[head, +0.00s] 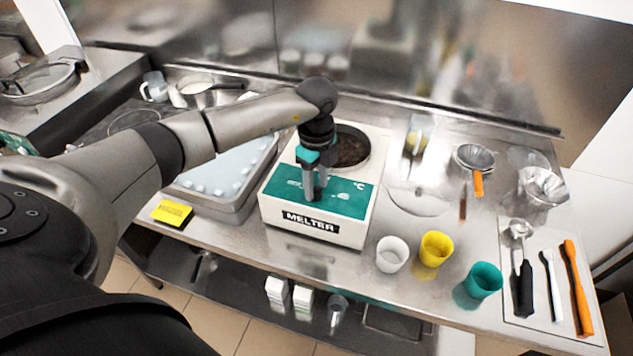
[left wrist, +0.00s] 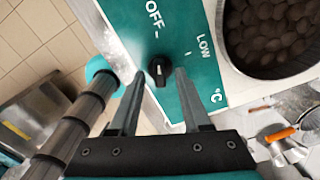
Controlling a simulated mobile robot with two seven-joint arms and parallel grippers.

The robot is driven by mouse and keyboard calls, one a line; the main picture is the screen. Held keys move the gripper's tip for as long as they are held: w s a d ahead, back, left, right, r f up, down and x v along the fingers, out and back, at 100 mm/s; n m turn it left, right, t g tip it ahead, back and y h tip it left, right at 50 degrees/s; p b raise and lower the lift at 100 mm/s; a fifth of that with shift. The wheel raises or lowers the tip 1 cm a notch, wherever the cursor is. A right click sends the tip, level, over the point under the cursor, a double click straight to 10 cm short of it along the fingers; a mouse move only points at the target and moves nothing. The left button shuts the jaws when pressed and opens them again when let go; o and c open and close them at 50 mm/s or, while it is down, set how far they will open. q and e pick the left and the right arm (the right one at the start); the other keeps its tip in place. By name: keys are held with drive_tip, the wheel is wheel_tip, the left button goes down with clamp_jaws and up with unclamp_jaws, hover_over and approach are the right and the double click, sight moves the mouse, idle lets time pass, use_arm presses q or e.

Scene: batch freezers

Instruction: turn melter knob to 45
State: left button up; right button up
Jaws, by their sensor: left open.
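The melter (head: 315,228) is a white box with a green front panel, and it stands on the steel counter. Its round well at the top holds brown pieces. The black knob (left wrist: 159,70) sits on the green panel, with the marks OFF and LOW near it in the left wrist view. My left gripper (head: 312,198) is over the panel, pointing down. In the left wrist view its two fingers (left wrist: 155,80) are apart, one on each side of the knob. I cannot tell whether they touch it. In the head view the fingers hide the knob. My right gripper is not in view.
White (head: 391,254), yellow (head: 435,248) and green (head: 483,280) cups stand right of the melter. A metal tray (head: 225,211) is at its left, with a yellow card (head: 172,212) nearby. Several utensils lie on a mat (head: 544,325) at the far right.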

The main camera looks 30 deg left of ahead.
use_arm(q)
drive_tip(key=shift+f, duration=0.1)
clamp_jaws()
idle(0.3)
